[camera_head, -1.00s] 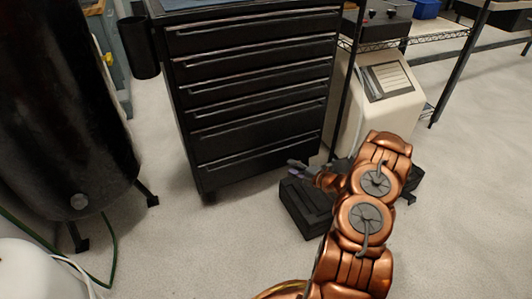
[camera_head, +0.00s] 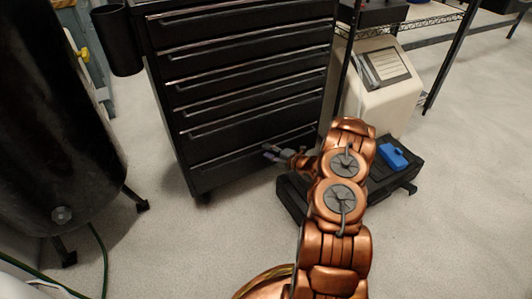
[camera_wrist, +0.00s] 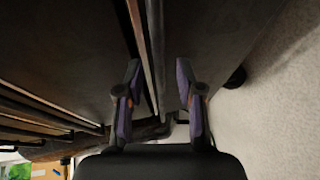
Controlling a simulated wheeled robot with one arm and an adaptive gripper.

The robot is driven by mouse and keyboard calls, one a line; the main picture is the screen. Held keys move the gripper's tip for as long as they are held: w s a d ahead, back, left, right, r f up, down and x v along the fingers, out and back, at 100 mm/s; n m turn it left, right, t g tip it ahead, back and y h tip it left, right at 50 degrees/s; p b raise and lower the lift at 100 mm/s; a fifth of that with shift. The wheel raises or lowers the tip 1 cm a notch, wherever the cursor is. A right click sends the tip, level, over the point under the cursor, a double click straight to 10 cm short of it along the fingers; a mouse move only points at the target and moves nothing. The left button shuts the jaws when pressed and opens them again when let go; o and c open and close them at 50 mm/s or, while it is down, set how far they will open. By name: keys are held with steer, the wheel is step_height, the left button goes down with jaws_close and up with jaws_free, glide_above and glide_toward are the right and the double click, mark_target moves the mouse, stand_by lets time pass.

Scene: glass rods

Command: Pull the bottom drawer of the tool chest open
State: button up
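The black tool chest (camera_head: 240,75) stands behind my gripper in the head view, with all its drawers looking shut. Its bottom drawer (camera_head: 222,177) has a long rail handle (camera_head: 213,162) along its upper edge. My gripper (camera_head: 272,153) is at the right part of that drawer's front. In the wrist view my gripper (camera_wrist: 158,75) is open, one finger on each side of the rail handle (camera_wrist: 154,35). A gap shows between each finger and the rail. The drawer face (camera_wrist: 215,45) fills the right of that view, up to the floor.
A low black box (camera_head: 292,198) with a blue object (camera_head: 394,158) on it stands on the floor under my arm. A black tank (camera_head: 60,130) on legs is at the left. A beige machine (camera_head: 385,85) stands right of the chest.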

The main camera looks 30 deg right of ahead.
steer(key=shift+w+a+f, duration=0.1)
steer(key=shift+w+a, duration=0.15)
steer(key=shift+w, duration=0.35)
steer(key=shift+c, duration=0.4)
jaws_close()
